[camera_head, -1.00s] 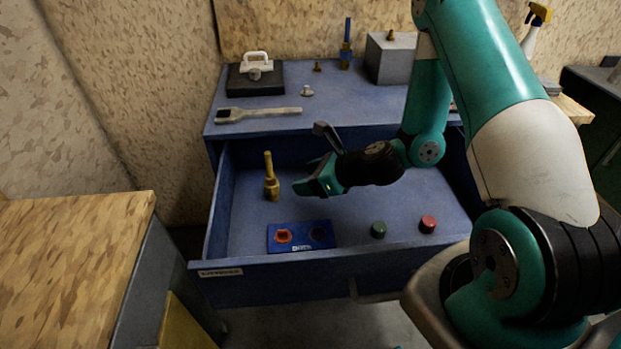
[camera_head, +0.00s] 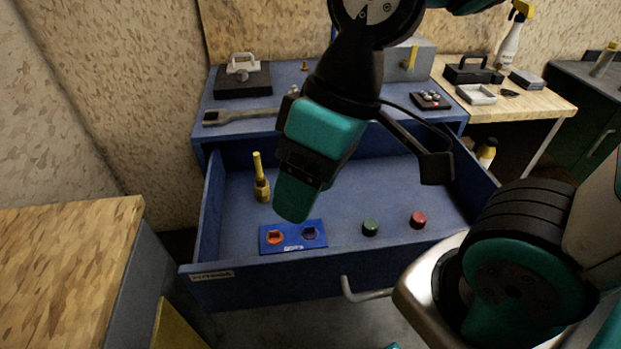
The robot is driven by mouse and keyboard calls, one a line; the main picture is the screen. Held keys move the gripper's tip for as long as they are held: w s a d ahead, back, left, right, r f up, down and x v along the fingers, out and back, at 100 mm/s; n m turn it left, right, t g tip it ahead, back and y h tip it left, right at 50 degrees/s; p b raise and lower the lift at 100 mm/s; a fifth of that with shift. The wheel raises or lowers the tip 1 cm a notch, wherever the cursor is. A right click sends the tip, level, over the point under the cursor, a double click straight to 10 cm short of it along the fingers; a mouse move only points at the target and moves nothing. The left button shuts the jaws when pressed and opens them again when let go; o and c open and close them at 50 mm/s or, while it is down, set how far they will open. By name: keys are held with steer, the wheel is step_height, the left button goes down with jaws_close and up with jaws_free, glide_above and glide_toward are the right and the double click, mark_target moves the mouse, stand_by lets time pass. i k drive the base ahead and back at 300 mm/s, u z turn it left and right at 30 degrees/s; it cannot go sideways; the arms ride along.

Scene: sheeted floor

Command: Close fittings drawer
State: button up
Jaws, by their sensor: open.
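The blue fittings drawer (camera_head: 255,285) is pulled open from the blue cabinet, with a label at the left of its front and a metal bar handle (camera_head: 362,292) on the front. Inside lie a brass fitting (camera_head: 261,180), a blue plate with two sockets (camera_head: 293,238), a green cap (camera_head: 370,228) and a red cap (camera_head: 418,219). My gripper (camera_head: 365,190) is open and empty, pointing down above the drawer, in front of part of its interior. It appears apart from the handle.
The cabinet top (camera_head: 285,90) holds a wrench (camera_head: 240,117), a black block with a white handle (camera_head: 243,78) and a grey block. A wooden bench (camera_head: 85,225) stands at front left. Another wooden table (camera_head: 515,100) with a spray bottle (camera_head: 513,35) stands at right.

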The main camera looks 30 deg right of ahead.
mark_target(379, 181)
steer(key=z, duration=0.9)
steer(key=k, duration=1.1)
steer(key=u, duration=1.2)
